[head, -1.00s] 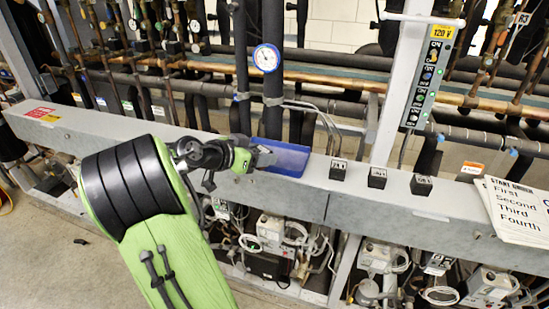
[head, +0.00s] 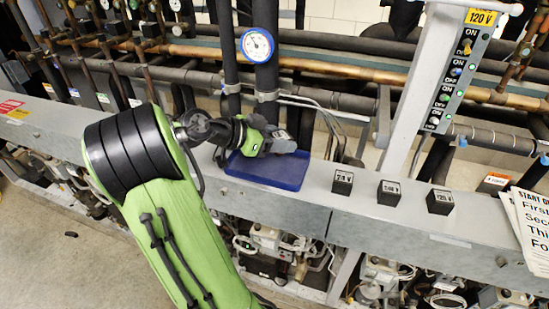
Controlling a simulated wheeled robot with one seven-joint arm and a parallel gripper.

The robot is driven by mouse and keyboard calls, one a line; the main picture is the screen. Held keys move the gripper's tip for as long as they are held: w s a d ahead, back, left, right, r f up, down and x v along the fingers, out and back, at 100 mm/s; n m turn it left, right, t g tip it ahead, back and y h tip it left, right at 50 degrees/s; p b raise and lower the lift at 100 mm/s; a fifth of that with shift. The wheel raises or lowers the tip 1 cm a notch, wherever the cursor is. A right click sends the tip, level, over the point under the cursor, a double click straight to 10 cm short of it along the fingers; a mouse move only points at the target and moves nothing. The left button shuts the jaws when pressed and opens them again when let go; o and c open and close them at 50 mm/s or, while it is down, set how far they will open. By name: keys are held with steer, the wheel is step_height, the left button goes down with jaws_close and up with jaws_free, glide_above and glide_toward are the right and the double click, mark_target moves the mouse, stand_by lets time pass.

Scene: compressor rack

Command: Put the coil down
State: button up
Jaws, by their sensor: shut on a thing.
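My gripper (head: 278,144) is at the end of my green arm, over the blue tray (head: 262,181) on the grey beam. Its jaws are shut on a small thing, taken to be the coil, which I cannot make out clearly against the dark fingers. The tray is shallow and its visible floor looks empty. The gripper covers its back part. I cannot tell whether the held thing touches the tray. Three black cubes with white labels stand on the beam to the right: the left one (head: 342,180), the middle one (head: 389,192) and the right one (head: 439,201).
A round gauge (head: 257,45) sits on the dark vertical pipes behind the tray. A post with a switch panel (head: 453,75) marked 120 V rises behind the cubes. A paper list (head: 526,222) lies at the right end. The beam (head: 300,205) is bare between tray and cubes.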

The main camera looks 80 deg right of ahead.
mark_target(279, 169)
step_height(279, 169, down, 6)
steer(key=shift+f, duration=0.25)
steer(key=shift+a+r, duration=0.1)
steer(key=shift+a, duration=0.15)
steer(key=shift+b, duration=0.3)
steer(key=o, duration=1.1)
steer(key=shift+o, duration=0.2)
steer(key=v, duration=1.2)
steer(key=shift+p, duration=0.35)
steer(key=shift+a, duration=0.1)
